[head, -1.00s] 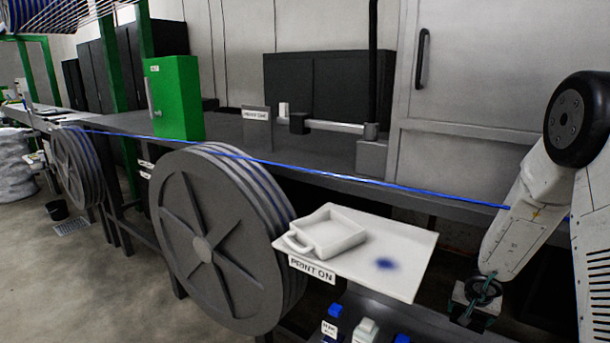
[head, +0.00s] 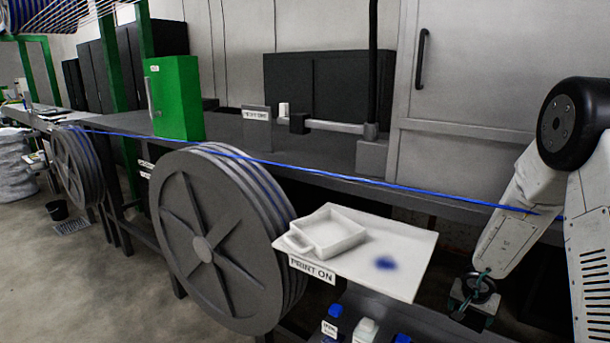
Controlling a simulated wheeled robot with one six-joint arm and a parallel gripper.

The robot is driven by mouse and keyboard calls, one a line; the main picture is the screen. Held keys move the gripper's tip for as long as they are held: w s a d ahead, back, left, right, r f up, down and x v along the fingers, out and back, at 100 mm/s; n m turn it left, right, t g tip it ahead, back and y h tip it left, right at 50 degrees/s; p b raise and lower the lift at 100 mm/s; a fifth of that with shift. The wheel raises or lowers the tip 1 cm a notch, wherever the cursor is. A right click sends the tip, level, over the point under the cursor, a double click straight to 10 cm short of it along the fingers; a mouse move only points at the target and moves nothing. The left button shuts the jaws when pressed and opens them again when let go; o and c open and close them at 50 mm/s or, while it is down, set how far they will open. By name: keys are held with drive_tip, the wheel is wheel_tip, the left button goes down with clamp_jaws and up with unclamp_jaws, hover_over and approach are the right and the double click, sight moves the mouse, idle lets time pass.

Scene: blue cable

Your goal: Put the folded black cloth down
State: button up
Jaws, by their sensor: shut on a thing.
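My gripper (head: 472,308) hangs at the lower right, below my forearm and to the right of the white shelf. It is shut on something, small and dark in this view. I take that to be the folded black cloth, but its outline and folds do not show clearly. The fingertips are hard to make out against the dark ground under the bench. No other black cloth shows on the bench or the shelf.
A white shelf (head: 405,248) with a blue stain holds a white tray (head: 330,233). Small bottles (head: 364,330) stand below. A taut blue cable (head: 360,180) crosses towards my forearm, past the large grey reel (head: 205,245). A green box (head: 178,98) stands on the bench.

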sight(468, 319)
drive_tip(key=shift+s+a+f+n, duration=0.15)
drive_tip(key=shift+f+n, duration=0.15)
drive_tip(key=shift+f, duration=0.45)
drive_tip(key=shift+s+a+f+n, duration=0.1)
drive_tip(key=shift+f+n, duration=0.2)
drive_tip(key=shift+f, duration=0.45)
drive_tip(key=shift+s+f, duration=0.15)
drive_tip(key=shift+f, duration=0.15)
drive_tip(key=shift+f, duration=0.1)
drive_tip(key=shift+f, duration=4.95)
drive_tip(key=shift+f, duration=0.1)
drive_tip(key=o, duration=0.8)
drive_tip(key=v, duration=1.2)
drive_tip(key=shift+s+d, duration=0.15)
